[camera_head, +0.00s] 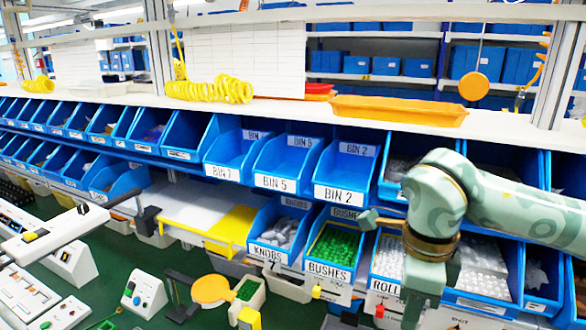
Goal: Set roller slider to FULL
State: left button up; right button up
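A small red knob (379,310) shows on the front below the bin labelled "ROLL…" (386,287), whose label is partly covered by my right arm. I take this knob to be the roller slider, but its scale and any FULL mark are too small or hidden to read. My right arm comes in from the right and bends down in front of the roller bin, just right of the red knob. Its gripper end (424,284) hangs low there; its fingertips cannot be made out clearly. I see no clear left gripper.
A yellow knob (317,291) sits below the bushes bin (331,267), left of the red knob. The knobs bin (270,253) is further left. An orange disc (211,290) and a white button box (144,293) stand on the green surface. Blue bins fill the racks behind.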

aim_at(380, 309)
jog(key=k, duration=1.35)
